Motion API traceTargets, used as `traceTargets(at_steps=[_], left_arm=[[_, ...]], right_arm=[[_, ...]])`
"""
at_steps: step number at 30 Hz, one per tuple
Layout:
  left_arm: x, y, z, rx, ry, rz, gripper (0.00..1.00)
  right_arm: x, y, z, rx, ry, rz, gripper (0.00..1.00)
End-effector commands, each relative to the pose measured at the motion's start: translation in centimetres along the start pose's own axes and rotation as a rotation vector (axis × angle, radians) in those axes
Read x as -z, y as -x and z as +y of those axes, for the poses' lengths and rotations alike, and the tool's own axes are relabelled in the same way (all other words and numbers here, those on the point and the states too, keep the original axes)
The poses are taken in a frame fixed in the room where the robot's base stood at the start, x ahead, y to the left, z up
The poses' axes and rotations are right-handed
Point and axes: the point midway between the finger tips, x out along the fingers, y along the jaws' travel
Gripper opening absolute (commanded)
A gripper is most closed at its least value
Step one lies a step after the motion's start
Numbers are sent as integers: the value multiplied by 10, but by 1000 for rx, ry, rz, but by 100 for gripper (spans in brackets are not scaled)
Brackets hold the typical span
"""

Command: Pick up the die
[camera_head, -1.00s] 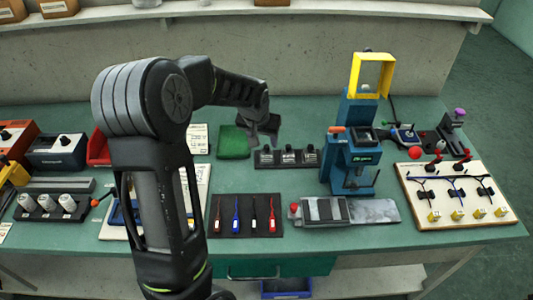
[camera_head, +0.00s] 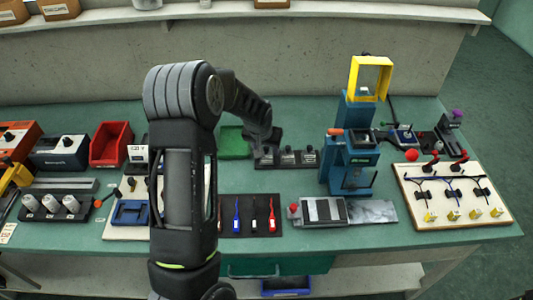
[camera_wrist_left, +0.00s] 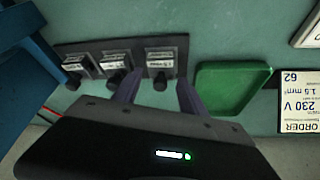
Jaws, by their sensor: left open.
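Three small dies with dark knobs and pale labels sit in a row on a dark rack (camera_head: 287,165); it also shows in the left wrist view (camera_wrist_left: 98,47). The die at the rack's left end (camera_head: 265,154) in the head view is partly hidden by my left gripper (camera_head: 270,142). In the left wrist view that die (camera_wrist_left: 160,60) is at the right end of the row. There, the open fingers of my left gripper (camera_wrist_left: 160,82) straddle its knob in the picture; whether they touch it I cannot tell. My right gripper is not in view.
A green tray (camera_head: 234,141) lies left of the rack. A blue press (camera_head: 352,160) with a yellow guard stands to its right. A dark mat (camera_head: 277,212) with several coloured tools lies in front. An order card (camera_wrist_left: 300,102) shows in the left wrist view.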

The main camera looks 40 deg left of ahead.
Motion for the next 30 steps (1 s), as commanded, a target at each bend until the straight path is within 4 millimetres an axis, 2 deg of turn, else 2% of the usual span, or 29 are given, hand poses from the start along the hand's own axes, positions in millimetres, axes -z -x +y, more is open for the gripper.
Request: traceTargets(at_steps=[18,30], left_arm=[[0,-1,0,0,0,1,49],[0,-1,0,0,0,1,16]], right_arm=[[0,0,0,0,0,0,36],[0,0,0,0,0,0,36]])
